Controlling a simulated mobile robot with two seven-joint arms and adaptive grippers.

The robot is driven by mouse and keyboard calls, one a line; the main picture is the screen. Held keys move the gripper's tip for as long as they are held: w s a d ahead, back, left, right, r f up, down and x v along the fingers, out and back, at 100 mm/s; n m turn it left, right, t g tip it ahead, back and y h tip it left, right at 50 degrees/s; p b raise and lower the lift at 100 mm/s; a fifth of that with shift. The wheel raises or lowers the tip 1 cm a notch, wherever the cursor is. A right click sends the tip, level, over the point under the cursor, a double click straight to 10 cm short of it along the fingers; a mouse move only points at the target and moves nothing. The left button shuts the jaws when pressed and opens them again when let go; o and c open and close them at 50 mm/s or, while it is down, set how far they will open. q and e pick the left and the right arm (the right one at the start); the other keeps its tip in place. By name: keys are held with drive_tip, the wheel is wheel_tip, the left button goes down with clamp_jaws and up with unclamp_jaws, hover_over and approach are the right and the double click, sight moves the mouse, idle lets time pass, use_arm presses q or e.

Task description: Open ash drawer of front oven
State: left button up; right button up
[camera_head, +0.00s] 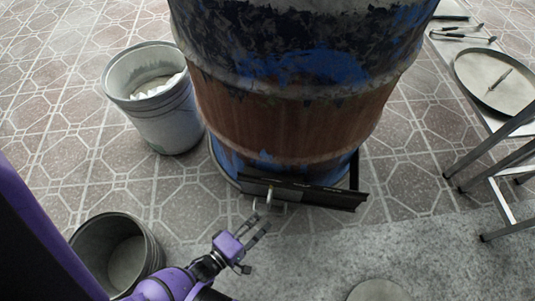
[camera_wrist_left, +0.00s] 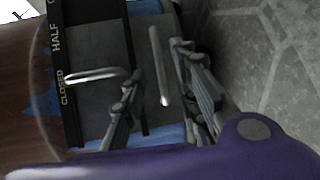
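The barrel oven (camera_head: 290,110) stands upright, brown and blue with worn dark paint. Low on its front is a dark ash drawer front (camera_head: 325,192). A metal handle (camera_head: 269,197) sticks out near its left end. My left gripper (camera_head: 263,226) is just in front of this handle. In the left wrist view its fingers (camera_wrist_left: 163,95) are open, and a straight metal bar (camera_wrist_left: 158,65) shows between them, with no visible grip on it. A second, bent metal rod (camera_wrist_left: 95,75) lies left of the fingers, beside a black strip (camera_wrist_left: 62,75) marked HALF and CLOSED. My right gripper is out of view.
A metal bucket with pale contents (camera_head: 165,120) stands left of the oven. An empty dark bucket (camera_head: 75,240) is near my left arm. A table with a round pan (camera_head: 490,80) stands at the right. The grey floor in front of the drawer (camera_head: 310,250) is mostly clear.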

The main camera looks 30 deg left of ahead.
use_arm(q)
drive_tip(key=b+x, duration=0.1)
drive_tip(key=x, duration=0.3)
clamp_jaws()
idle(0.4)
